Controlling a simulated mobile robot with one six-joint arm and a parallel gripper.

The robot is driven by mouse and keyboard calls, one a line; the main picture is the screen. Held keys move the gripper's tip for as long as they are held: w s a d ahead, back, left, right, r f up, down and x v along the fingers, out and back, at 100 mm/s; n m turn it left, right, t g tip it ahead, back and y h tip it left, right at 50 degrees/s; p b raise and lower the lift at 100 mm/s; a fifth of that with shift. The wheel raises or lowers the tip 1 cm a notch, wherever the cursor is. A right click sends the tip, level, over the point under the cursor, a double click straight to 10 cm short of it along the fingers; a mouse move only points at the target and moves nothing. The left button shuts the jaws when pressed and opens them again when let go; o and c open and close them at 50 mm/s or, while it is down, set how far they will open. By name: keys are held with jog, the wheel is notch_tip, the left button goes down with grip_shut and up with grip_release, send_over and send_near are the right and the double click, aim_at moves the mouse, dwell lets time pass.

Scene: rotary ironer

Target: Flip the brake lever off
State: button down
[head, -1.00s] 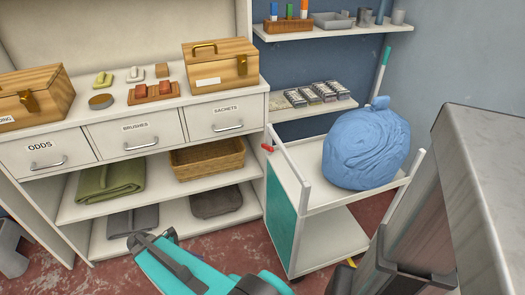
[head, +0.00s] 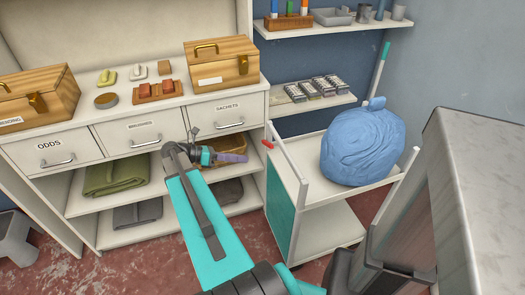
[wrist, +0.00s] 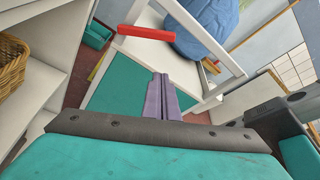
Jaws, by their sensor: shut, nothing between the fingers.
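The brake lever looks to be the short red handle (head: 268,144) at the upper left corner of the white cart (head: 318,199). It also shows in the wrist view as a red bar (wrist: 146,33), lying nearly level beyond my fingers. My gripper (head: 243,157) is left of the lever, apart from it, in front of the wicker basket. Its purple fingers are together and empty in the wrist view (wrist: 160,78), below the red bar and in front of the cart's teal side panel (wrist: 125,80).
A blue bag (head: 362,145) sits on the cart's top. The shelf unit with drawers (head: 228,120) stands left of the cart, and a wicker basket (head: 234,145) is in it behind my gripper. A grey metal block (head: 480,150) stands at the right. Red floor shows between shelves and cart.

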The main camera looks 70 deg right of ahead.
aim_at(267, 144)
jog(key=shift+s+f, duration=0.1)
jog(key=shift+s, duration=0.05)
jog(key=x, duration=1)
jog(key=shift+w+d+r, duration=0.25)
jog(key=shift+r, duration=0.3)
jog(key=shift+w+d+r, duration=0.25)
jog(key=shift+r, duration=0.35)
jog(key=shift+w+d+r, duration=0.25)
jog(key=shift+r, duration=0.3)
jog(key=shift+s+r+p, duration=0.1)
jog(key=shift+r+p, duration=0.15)
jog(key=shift+p, duration=0.3)
